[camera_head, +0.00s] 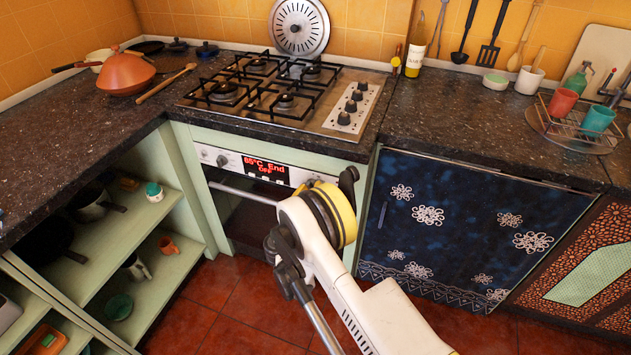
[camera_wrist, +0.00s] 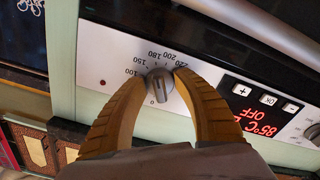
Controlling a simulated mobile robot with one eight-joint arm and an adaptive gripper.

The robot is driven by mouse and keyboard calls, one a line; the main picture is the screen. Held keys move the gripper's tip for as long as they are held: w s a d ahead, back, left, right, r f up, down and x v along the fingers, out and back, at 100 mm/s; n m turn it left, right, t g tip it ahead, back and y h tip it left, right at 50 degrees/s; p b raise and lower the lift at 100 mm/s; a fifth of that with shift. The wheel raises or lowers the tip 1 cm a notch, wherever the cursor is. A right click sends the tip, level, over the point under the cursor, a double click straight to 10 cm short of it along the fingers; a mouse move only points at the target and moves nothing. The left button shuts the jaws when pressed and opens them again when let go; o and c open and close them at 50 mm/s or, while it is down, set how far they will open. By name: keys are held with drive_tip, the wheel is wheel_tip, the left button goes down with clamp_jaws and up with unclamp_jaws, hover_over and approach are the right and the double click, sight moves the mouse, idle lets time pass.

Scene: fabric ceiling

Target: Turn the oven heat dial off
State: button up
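The oven heat dial (camera_wrist: 160,84) is a small grey knob on the oven's white panel, with temperature numbers around it that read upside down in the wrist view. My gripper (camera_wrist: 161,77) has its two yellow fingers on either side of the dial, with the tips against it. In the head view, the dial is mostly hidden behind my yellow and white gripper. The dial's pointer is too unclear to read. The oven display (camera_head: 265,168) is lit red and shows a temperature with "OFF"; it also shows in the wrist view (camera_wrist: 258,121).
A second knob (camera_head: 222,160) is at the panel's left end. The oven handle (camera_head: 243,192) runs below the panel, close to my gripper. The gas hob (camera_head: 210,110) is on the counter above. A blue patterned cabinet front (camera_head: 455,225) is to the right, open shelves (camera_head: 150,225) to the left.

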drive_tip(key=shift+s, duration=0.1)
drive_tip(key=shift+s, duration=0.1)
clamp_jaws()
